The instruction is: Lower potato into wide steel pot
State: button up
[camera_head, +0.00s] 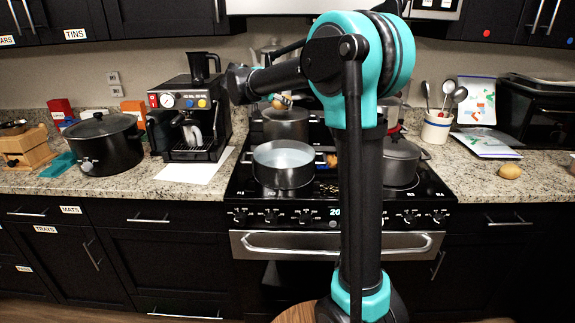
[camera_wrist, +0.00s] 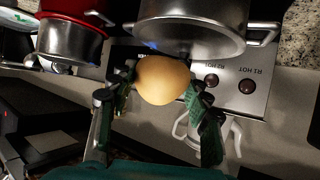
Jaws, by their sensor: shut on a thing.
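My gripper (camera_wrist: 159,88) is shut on a tan, rounded potato (camera_wrist: 163,80), with a green finger on each side of it. In the head view, the gripper (camera_head: 282,99) and the potato (camera_head: 278,103) are small and high above the stove, partly behind my arm. The wide steel pot (camera_head: 283,181) stands on the front left burner, open at the top with a pale interior. The held potato is above and apart from it. In the wrist view, a steel pot (camera_wrist: 200,35) is beyond the potato; I cannot tell which pot it is.
A taller steel pot (camera_head: 285,130) stands behind the wide one, and a grey pot (camera_head: 401,165) is to the right. A black stockpot (camera_head: 103,143) and coffee machine (camera_head: 190,118) stand left. Another potato (camera_head: 510,171) lies on the right counter.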

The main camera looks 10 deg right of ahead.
aim_at(282, 148)
jog(key=shift+s+r, duration=0.1)
jog(key=shift+s, duration=0.2)
jog(key=s+a+f, duration=0.1)
jog(key=s+f, duration=0.7)
jog(key=s, duration=0.1)
jog(key=shift+s+a+f, duration=0.15)
jog(key=shift+s+a, duration=0.1)
jog(key=shift+s, duration=0.15)
jog(key=shift+w+d, duration=0.1)
jog(key=shift+d, duration=0.05)
jog(key=shift+w+d, duration=0.4)
jog(key=shift+w, duration=0.05)
jog(key=shift+f, duration=0.1)
jog(key=shift+f, duration=3)
